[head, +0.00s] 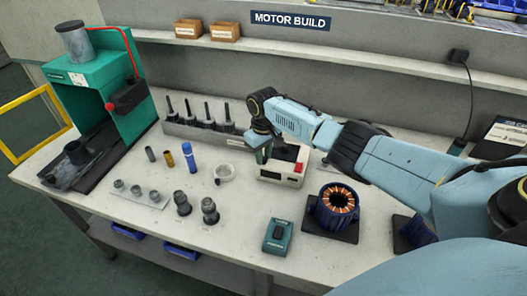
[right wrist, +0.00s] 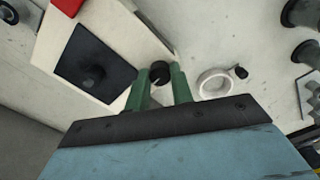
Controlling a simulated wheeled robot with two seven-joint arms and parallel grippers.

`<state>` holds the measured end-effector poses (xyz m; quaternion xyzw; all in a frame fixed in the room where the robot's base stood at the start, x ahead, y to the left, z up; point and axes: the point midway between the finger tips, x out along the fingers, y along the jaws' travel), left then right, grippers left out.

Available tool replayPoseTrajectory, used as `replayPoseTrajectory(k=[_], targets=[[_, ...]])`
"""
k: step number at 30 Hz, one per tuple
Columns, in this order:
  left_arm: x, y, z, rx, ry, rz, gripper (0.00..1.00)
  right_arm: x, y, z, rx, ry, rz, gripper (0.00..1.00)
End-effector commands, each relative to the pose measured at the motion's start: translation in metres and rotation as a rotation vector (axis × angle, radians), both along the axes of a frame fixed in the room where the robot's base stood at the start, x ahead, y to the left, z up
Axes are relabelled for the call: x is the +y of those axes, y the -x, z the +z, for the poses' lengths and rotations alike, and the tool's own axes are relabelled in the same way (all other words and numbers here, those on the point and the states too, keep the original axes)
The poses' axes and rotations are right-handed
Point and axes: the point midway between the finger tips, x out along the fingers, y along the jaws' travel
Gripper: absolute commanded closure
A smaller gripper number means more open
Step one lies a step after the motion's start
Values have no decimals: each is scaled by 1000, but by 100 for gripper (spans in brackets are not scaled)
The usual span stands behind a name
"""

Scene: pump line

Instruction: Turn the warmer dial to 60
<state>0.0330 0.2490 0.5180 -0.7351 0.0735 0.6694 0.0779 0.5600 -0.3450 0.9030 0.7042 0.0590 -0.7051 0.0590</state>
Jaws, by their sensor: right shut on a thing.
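The warmer (head: 280,178) is a low cream box with a dark top and a red part at its right front corner. It also shows in the right wrist view (right wrist: 135,42), with a dark square plate and a short black post on it. The black dial (right wrist: 160,72) sits at the warmer's edge, with a light mark on it. My right gripper (right wrist: 161,82) has its green fingers on both sides of the dial, shut on it. The dial's numbers cannot be read. My left gripper is out of view.
A white ring (head: 224,172) with a small black knob lies just left of the warmer. A copper-wound stator (head: 337,200) stands on the right, a teal device (head: 277,237) in front. A rack (head: 205,124) of dark tools stands behind.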

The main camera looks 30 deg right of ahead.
Motion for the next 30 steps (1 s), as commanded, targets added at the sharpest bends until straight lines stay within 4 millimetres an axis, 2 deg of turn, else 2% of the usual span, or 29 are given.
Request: replayPoseTrajectory(k=[15, 30], targets=[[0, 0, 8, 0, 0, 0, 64, 0, -1, 1, -3, -1, 416, 100], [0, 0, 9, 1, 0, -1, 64, 0, -1, 1, -3, -1, 554, 100]])
